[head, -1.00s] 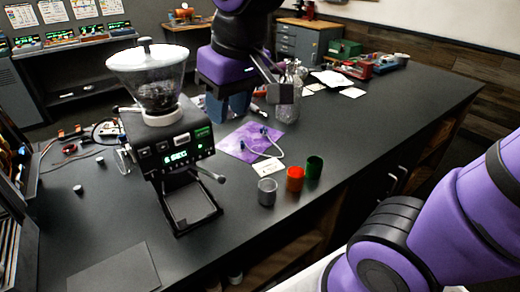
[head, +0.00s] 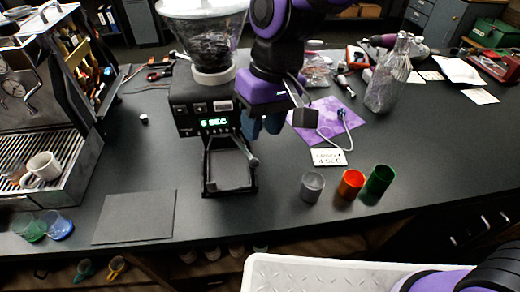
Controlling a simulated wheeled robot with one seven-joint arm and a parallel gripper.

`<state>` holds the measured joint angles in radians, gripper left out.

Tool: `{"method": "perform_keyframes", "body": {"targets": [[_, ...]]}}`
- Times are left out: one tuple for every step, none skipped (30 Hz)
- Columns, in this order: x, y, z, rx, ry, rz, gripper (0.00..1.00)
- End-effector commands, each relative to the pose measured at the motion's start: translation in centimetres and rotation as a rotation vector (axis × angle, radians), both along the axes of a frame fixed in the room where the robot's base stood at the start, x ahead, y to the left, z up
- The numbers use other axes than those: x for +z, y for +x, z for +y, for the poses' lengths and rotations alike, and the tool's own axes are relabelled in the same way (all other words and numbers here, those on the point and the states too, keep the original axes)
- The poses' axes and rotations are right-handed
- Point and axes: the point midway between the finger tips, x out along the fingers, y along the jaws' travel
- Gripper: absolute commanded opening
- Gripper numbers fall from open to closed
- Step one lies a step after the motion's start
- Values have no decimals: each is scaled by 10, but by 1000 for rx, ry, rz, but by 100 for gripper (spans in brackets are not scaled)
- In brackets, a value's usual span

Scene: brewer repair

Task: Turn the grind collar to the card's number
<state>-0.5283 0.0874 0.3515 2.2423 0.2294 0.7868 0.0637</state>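The grinder (head: 205,110) stands on the dark counter, with a clear hopper (head: 205,40) of dark beans above it. The pale grind collar (head: 214,76) sits between hopper and body; any number on it is too small to read. The green display (head: 214,122) shows a number, perhaps 6, and SEC. A white card (head: 328,157) lies right of the grinder; its writing is blurred, the lower line perhaps 4 SEC. My gripper (head: 262,125) is just right of the grinder, pointing down, partly hidden by my wrist. Its opening is not clear, and I see nothing held.
Grey (head: 312,186), orange (head: 350,184) and green (head: 377,184) cups stand at the front right. An espresso machine (head: 40,120) stands left.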

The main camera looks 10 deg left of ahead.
Motion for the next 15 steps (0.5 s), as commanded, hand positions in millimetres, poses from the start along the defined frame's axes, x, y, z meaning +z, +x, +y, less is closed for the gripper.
{"method": "perform_keyframes", "body": {"targets": [[-11,-2,1,2,-3,5,37],[-16,-3,2,2,-3,4,37],[-23,-4,3,2,-3,4,37],[-28,-4,4,3,-3,4,37],[-33,-5,5,3,-4,3,37],[-39,-5,5,3,-3,2,37],[-43,-6,6,3,-4,3,37],[-47,-6,7,2,-3,2,37],[-51,-7,8,1,-2,1,37],[-54,-7,8,2,-2,2,37],[-56,-7,9,2,-2,2,37],[-59,-8,9,1,0,1,37],[-61,-8,10,1,0,1,37],[-63,-8,10,1,0,1,37],[-64,-8,10,1,0,1,37]]}}
